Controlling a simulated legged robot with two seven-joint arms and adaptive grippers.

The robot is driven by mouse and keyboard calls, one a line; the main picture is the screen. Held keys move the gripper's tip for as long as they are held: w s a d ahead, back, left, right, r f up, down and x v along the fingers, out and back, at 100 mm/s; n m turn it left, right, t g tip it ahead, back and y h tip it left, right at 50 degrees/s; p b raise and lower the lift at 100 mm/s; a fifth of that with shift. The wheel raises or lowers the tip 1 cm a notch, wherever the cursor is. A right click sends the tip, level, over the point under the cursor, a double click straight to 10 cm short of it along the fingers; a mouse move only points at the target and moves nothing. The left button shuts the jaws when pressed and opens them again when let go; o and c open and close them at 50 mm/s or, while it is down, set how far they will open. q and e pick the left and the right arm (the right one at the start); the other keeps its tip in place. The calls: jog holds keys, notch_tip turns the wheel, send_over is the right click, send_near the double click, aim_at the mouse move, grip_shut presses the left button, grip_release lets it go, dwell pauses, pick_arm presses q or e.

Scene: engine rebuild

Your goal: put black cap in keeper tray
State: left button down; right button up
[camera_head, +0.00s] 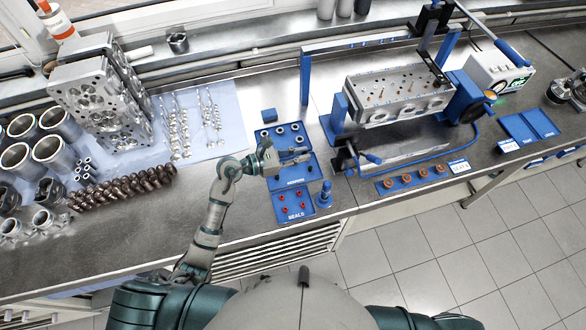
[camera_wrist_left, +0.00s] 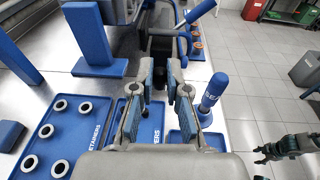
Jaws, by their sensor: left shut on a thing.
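My left gripper (camera_head: 302,155) is over the blue keeper tray (camera_head: 307,170), between the retainer tray and the seal tray. In the left wrist view the fingers (camera_wrist_left: 161,78) point forward over the keeper tray (camera_wrist_left: 150,134), with its label partly hidden behind them. The gripper is shut on a small dark thing between the fingertips, which looks like the black cap (camera_wrist_left: 161,74); its outline is hard to tell from the black clamp behind. My right gripper (camera_wrist_left: 288,147) shows at the right edge of the wrist view, away from the bench.
The retainer tray (camera_head: 270,138) with several rings lies behind, and the seal tray (camera_head: 305,211) in front. A blue upright tool (camera_head: 325,194) stands right of the seal tray. The cylinder head fixture (camera_head: 338,118) and its black clamp (camera_head: 346,155) stand close on the right.

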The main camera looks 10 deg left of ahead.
pick_arm(q)
jog(key=a+f+n+t+y, duration=0.1)
jog(key=a+f+n+t, duration=0.2)
jog(key=a+t, duration=0.25)
send_over(282, 178)
notch_tip(282, 178, down, 9)
jog(key=shift+s+r, duration=0.1)
jog(key=shift+r, duration=0.05)
jog(key=shift+f, duration=0.35)
